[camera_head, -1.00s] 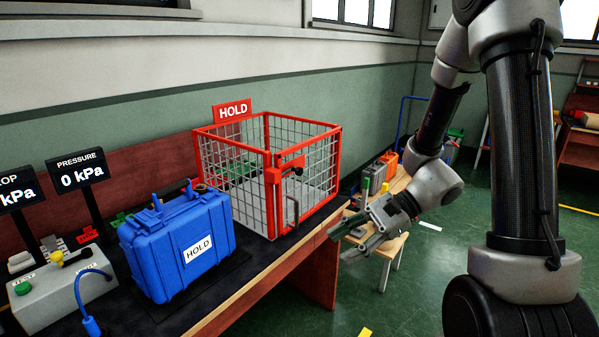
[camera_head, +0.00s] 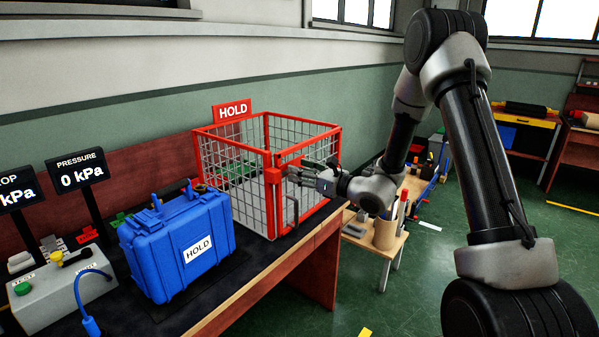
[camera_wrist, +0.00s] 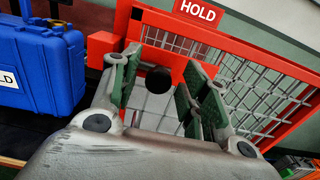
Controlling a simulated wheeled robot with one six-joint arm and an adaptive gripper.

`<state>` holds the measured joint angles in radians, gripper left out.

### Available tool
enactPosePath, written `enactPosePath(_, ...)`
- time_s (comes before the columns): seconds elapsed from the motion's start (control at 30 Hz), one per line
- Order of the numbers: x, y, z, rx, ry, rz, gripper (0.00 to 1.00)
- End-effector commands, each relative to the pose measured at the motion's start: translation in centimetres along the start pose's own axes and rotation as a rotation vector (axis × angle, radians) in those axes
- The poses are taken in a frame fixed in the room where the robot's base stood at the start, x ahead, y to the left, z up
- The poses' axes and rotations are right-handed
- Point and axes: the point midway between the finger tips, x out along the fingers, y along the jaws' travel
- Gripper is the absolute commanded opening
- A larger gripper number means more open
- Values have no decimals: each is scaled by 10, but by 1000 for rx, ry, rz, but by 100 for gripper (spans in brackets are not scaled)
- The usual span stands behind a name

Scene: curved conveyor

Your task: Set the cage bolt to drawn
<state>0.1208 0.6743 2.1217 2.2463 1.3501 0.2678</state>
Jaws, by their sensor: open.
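The red mesh cage (camera_head: 269,185) stands on the bench with a red HOLD sign on its back. Its bolt is a red bar at the top of the front corner, ending in a round black knob (camera_wrist: 158,79). My gripper (camera_head: 300,173) is open at the bolt's height, in front of the cage's door side. In the wrist view its green-padded fingers (camera_wrist: 160,86) stand on either side of the knob. I cannot tell whether they touch it. In the head view the fingers hide most of the bolt.
A grey door handle (camera_head: 291,212) sits below the gripper on the cage. A blue HOLD case (camera_head: 178,243) stands to the left on the bench, near pressure displays and a grey control box (camera_head: 60,294). A small wooden table (camera_head: 376,242) with items stands beyond the bench.

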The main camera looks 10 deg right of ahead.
Motion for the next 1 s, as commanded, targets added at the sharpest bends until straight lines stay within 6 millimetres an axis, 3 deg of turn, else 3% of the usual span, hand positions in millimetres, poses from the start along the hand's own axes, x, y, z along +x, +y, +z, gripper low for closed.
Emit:
enactPosePath(0.37, 10, 0, 0, 0, 1, 1, 45)
enactPosePath(0.63, 10, 0, 0, 0, 1, 1, 0)
enactPosePath(0.87, 10, -4, 0, 0, 0, 0, 0)
enactPosePath(1.0, 10, -25, 0, -1, -1, -1, 0)
